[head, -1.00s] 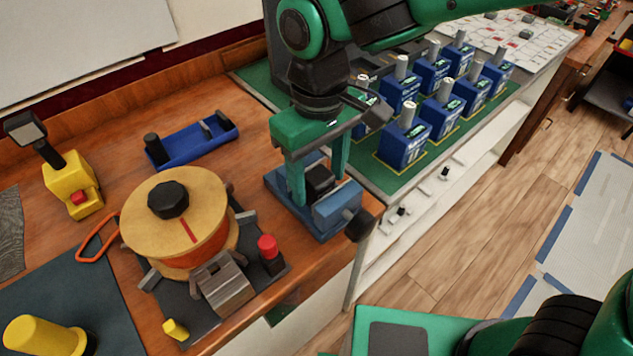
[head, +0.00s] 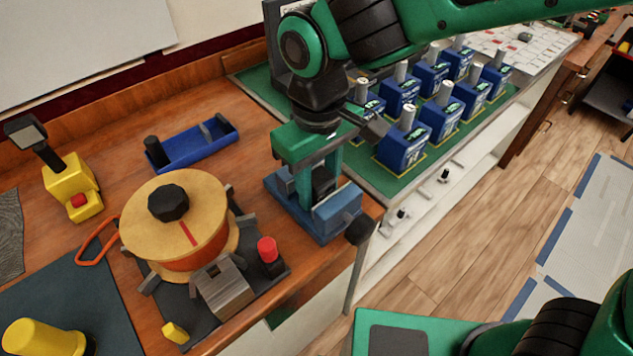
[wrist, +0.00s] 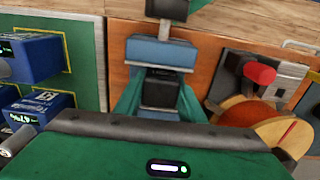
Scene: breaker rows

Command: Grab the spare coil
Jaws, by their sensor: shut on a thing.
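A small black block (head: 322,182), which may be the spare coil, sits in a blue vise (head: 338,210) at the table's right corner. My gripper (head: 317,180) reaches down over the vise, its green fingers closed on the block's two sides. In the wrist view the black block (wrist: 161,88) shows between my fingers (wrist: 158,98), with the blue vise jaw (wrist: 162,52) behind it. The block's lower part is hidden in the vise. A large tan spool (head: 190,212) with orange winding and a black knob stands to the left.
Several blue breakers (head: 403,148) with grey posts stand on a green mat (head: 262,82) right of my gripper. A red-topped post (head: 268,250) is left of the vise. A blue tray (head: 192,148) lies behind. A yellow device (head: 72,185) stands far left.

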